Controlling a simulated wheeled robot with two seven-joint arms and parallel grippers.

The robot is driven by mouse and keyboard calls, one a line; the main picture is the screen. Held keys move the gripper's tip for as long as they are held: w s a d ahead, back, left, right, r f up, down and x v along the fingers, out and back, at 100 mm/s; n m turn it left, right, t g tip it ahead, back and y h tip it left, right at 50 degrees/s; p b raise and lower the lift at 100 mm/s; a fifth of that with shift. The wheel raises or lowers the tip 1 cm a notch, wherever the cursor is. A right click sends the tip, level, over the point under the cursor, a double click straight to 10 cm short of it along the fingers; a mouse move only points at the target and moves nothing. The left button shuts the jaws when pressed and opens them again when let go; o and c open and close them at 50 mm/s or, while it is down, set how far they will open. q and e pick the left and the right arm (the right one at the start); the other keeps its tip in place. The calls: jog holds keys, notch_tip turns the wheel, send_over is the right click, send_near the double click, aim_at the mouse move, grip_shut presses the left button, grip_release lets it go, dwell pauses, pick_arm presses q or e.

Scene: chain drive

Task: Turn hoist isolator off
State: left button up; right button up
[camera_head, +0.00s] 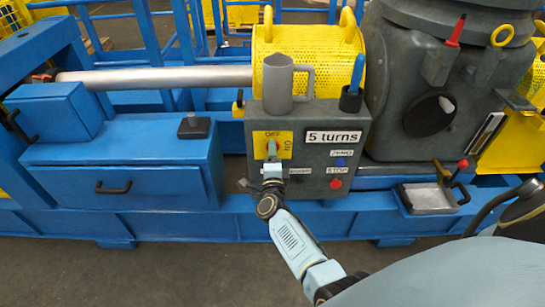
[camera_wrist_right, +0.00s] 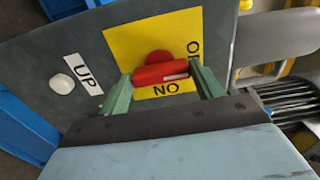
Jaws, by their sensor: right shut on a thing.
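The hoist isolator is a red handle (camera_wrist_right: 160,73) on a yellow plate (camera_head: 259,151) on the front of a grey control box (camera_head: 310,115). In the head view the plate reads OFF at its top and ON at its right side. My right gripper (camera_head: 272,150) covers the handle there. In the right wrist view its green fingers (camera_wrist_right: 165,85) are shut on the handle, one at each end of the red bar. The bar lies nearly level in that view, beside lettering on the yellow plate (camera_wrist_right: 125,40). My left gripper is not in view.
A grey mug (camera_head: 278,85) stands on the box, beside a blue-handled tool (camera_head: 351,90). Blue and red buttons (camera_head: 336,183) sit right of the plate. A white button (camera_wrist_right: 62,83) by an UP label shows in the wrist view. Blue cabinets (camera_head: 120,165) stand left.

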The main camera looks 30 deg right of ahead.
jog(key=o, duration=1)
jog(key=shift+s, duration=0.1)
pick_arm(q)
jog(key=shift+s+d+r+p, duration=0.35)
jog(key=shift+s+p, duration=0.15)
jog(key=shift+p, duration=0.05)
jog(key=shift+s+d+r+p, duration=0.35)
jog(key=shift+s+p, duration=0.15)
jog(key=shift+p, duration=0.05)
pick_arm(e)
jog(key=v, duration=1.3)
jog(key=shift+s, duration=0.15)
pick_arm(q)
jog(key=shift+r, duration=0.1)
pick_arm(e)
jog(key=shift+a+f, duration=0.1)
